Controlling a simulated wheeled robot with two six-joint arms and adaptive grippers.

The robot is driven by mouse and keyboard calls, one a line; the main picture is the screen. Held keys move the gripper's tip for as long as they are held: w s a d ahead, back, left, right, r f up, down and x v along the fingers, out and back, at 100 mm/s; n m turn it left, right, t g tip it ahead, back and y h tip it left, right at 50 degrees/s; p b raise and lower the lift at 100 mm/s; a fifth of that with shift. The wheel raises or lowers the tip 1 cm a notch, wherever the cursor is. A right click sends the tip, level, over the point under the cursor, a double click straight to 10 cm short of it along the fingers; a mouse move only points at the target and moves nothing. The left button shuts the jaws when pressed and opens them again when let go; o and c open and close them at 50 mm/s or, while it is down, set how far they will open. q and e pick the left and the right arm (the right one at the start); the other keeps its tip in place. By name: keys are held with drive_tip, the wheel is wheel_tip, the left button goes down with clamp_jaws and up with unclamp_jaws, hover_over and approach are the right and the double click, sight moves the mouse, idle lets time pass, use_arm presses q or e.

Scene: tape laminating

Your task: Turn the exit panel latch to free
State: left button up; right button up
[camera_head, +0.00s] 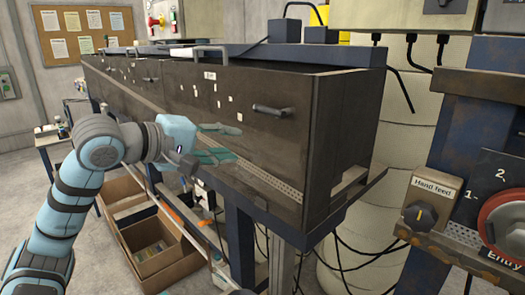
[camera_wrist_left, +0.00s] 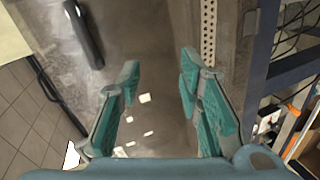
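The dark machine panel (camera_head: 240,95) is a long brown-grey front face with small white labels. A black bar handle (camera_head: 273,110) sits on its right part; a black bar handle also shows at the upper left of the left wrist view (camera_wrist_left: 83,35). I cannot make out a part that is clearly the exit panel latch. My left gripper (camera_head: 238,143) is open and empty in front of the panel, below and left of the handle. Its teal fingers (camera_wrist_left: 160,75) stand wide apart with only panel surface between them. My right gripper is not in view.
A hand feed box with a black knob (camera_head: 420,215) and a red dial (camera_head: 505,218) stand at the right. A perforated strip (camera_head: 270,180) runs along the panel's lower edge. Cardboard boxes (camera_head: 160,265) sit on the floor below my left arm. Cables hang under the machine.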

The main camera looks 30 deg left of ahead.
use_arm(q)
drive_tip(key=n+t, duration=0.1)
drive_tip(key=n, duration=0.1)
approach(262, 111)
drive_tip(key=shift+h, duration=0.3)
drive_tip(key=p+x, duration=0.5)
drive_tip(key=x, duration=0.3)
drive_tip(key=shift+w+r, duration=0.1)
drive_tip(key=shift+w+d, duration=0.2)
drive_tip(key=shift+w, duration=0.25)
drive_tip(key=shift+w+a+f, duration=0.1)
drive_tip(key=shift+w+f, duration=0.05)
drive_tip(key=shift+f, duration=0.15)
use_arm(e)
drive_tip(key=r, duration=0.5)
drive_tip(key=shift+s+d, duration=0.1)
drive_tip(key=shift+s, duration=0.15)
use_arm(q)
clamp_jaws()
